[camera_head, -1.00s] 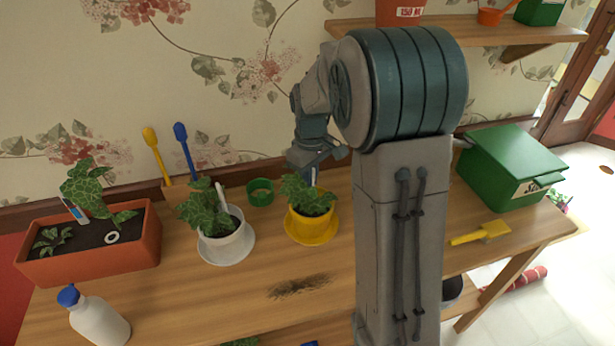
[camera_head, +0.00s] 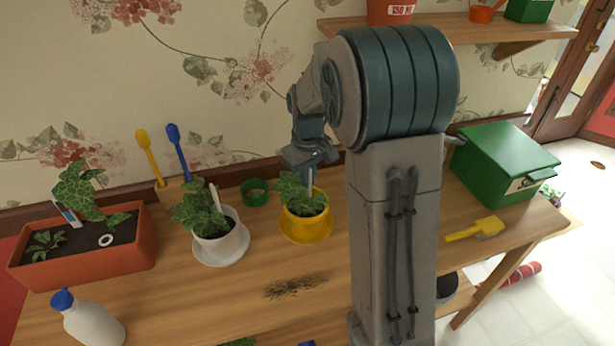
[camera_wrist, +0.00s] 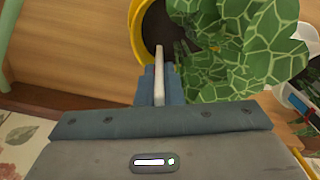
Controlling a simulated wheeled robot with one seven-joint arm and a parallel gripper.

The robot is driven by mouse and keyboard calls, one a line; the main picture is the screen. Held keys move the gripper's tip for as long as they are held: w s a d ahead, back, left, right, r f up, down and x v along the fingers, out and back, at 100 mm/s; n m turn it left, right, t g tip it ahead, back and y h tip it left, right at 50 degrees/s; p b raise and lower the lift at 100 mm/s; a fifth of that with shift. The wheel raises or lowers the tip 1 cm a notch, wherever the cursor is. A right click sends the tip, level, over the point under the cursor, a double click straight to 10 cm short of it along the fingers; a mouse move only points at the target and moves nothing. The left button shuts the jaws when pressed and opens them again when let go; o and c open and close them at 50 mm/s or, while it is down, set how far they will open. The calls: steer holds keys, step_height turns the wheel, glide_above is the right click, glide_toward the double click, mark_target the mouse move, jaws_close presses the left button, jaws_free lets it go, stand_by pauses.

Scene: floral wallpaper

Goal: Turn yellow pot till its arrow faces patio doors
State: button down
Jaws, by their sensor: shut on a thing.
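The yellow pot (camera_head: 306,228) stands in its yellow saucer on the wooden bench, with a leafy ivy in it. My gripper (camera_wrist: 160,88) is over the pot's back edge, shut on a pale flat plant label (camera_wrist: 159,62) that rises from the pot. In the wrist view the yellow pot's rim (camera_wrist: 137,35) curves around dark soil, and leaves cover the right part. I see no arrow on the pot in either view. The patio doors (camera_head: 572,75) are at the far right of the head view.
A terracotta planter (camera_head: 85,262), a white bottle (camera_head: 92,322), a yellow trowel (camera_head: 474,230) and a green box (camera_head: 505,165) are also around. The front of the bench is mostly clear.

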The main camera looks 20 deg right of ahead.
steer(key=c, duration=1.5)
jaws_free()
step_height(320, 180, up, 14)
steer(key=shift+f, duration=0.1)
